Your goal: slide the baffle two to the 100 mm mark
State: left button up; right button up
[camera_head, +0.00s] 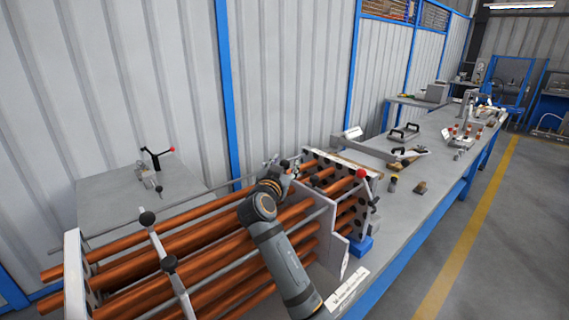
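A bundle of copper tubes (190,250) lies along the bench. A pale plate (75,272) stands at its left end and a light plate (335,238) crosses it toward the right. Beyond that is a perforated plate with dark holes (349,188). I cannot tell which plate is baffle two. My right gripper (280,167) is over the tubes' far side, close to the perforated plate; it is small and partly hidden by its own wrist, so its opening and any contact are unclear. My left gripper is not in view. No 100 mm mark is readable.
A grey bar with black knobs (158,240) crosses the tubes at left. A red-knobbed lever (361,174) and a blue block (360,246) are at the right end. A white label strip (347,288) lies in front. Tools and small parts occupy the long bench (408,205).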

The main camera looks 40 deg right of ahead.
jog(key=shift+c, duration=1.2)
jog(key=shift+d+f, duration=0.15)
jog(key=shift+c, duration=1.2)
grip_shut()
jog(key=shift+w, duration=0.1)
jog(key=shift+d+f+b, duration=0.1)
jog(key=shift+d+b, duration=0.4)
jog(key=shift+b, duration=0.2)
jog(key=shift+w, duration=0.1)
jog(key=o, duration=0.7)
grip_release()
jog(key=shift+c, duration=0.2)
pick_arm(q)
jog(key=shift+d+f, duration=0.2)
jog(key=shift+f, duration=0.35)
